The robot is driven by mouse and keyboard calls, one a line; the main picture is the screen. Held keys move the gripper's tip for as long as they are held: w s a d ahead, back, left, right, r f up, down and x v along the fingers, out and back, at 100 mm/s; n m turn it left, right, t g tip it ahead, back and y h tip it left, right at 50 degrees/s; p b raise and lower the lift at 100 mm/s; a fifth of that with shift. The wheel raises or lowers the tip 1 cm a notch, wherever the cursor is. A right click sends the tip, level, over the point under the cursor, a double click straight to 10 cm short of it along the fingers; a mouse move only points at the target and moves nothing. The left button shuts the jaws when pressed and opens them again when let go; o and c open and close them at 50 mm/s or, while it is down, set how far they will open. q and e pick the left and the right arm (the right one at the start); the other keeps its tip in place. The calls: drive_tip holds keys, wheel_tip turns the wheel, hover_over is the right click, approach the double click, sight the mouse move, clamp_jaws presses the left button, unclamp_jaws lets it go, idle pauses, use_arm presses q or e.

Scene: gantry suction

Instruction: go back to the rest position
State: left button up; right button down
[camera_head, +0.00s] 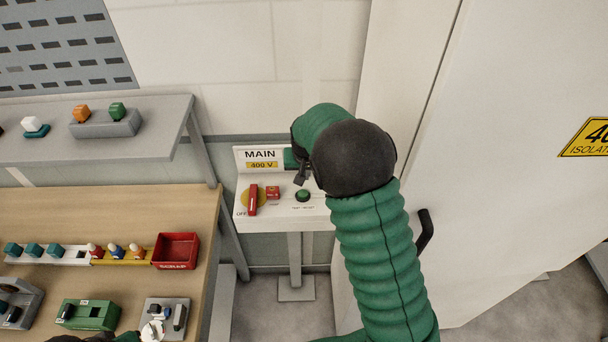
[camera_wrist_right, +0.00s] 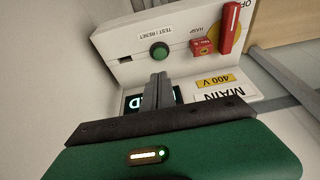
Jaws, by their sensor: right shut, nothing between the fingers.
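My right arm, in a green ribbed sleeve, reaches up from the lower right in the head view. My right gripper (camera_head: 302,174) is over the white MAIN 400 V panel (camera_head: 314,214), near its green TEST RESET button (camera_head: 303,195). In the right wrist view the grey fingers (camera_wrist_right: 157,92) are together and empty. They point toward the green button (camera_wrist_right: 159,52) and cover part of a lit display (camera_wrist_right: 133,102). Contact with the panel cannot be told. A dark and green piece at the bottom left edge of the head view looks like my left arm; its fingers are unclear.
The panel has a red handle (camera_head: 253,199) and a red HASP block (camera_head: 272,192). A wooden bench (camera_head: 190,220) with a red scrap bin (camera_head: 176,250) and a grey shelf (camera_head: 165,145) stand left. A white cabinet door (camera_head: 505,190) with a black handle (camera_head: 424,230) is close on the right.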

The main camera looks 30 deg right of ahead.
drive_tip(key=shift+a, duration=0.15)
drive_tip(key=s+a+f+n+b, duration=0.2)
drive_tip(key=s+a+f+b, duration=0.2)
drive_tip(key=s, duration=0.3)
drive_tip(key=s+a+f+n+y+b, duration=0.1)
drive_tip(key=s+a+f+n+b, duration=0.1)
drive_tip(key=s+a+f+b, duration=0.2)
drive_tip(key=s+a+f+n+b, duration=0.2)
drive_tip(key=s+a+f+b, duration=0.2)
drive_tip(key=s+a, duration=0.3)
drive_tip(key=s, duration=0.3)
drive_tip(key=shift+s+g+y, duration=0.2)
drive_tip(key=shift+g+y, duration=0.2)
drive_tip(key=shift+a, duration=0.15)
drive_tip(key=shift+a, duration=0.2)
drive_tip(key=shift+d, duration=0.15)
